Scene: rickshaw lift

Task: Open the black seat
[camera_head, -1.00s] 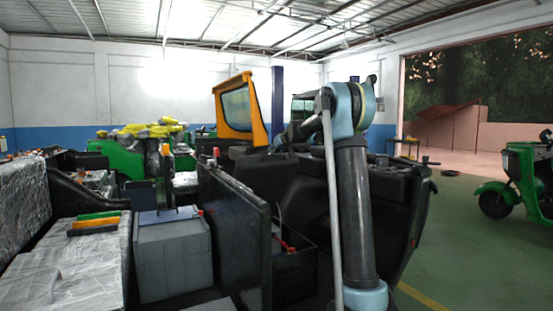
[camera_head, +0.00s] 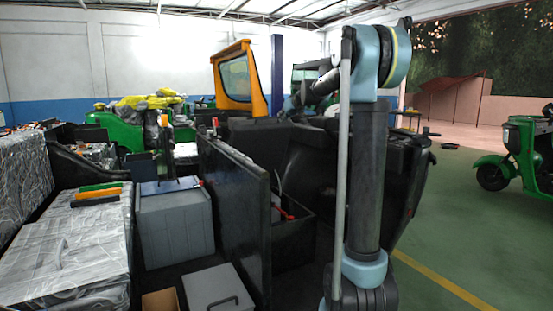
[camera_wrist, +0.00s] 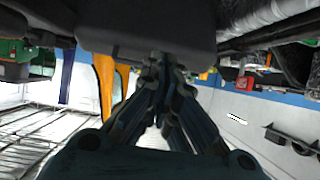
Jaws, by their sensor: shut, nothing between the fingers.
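A black block that looks like the black seat (camera_head: 256,131) sits in the middle of the rickshaw in the head view, below the orange-framed window. A smooth dark block, probably the same seat, fills the upper middle of the wrist view (camera_wrist: 145,25), which is upside down. My gripper (camera_wrist: 166,66) is shut and empty, with its fingertips close to the block's edge. Whether they touch it I cannot tell.
A black upright panel (camera_head: 235,200) stands left of my arm. Grey boxes (camera_head: 175,230) and a wrapped silvery bench (camera_head: 75,250) lie further left. The orange window frame (camera_head: 240,78) rises behind the seat. A green vehicle (camera_head: 525,155) stands right, with free green floor before it.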

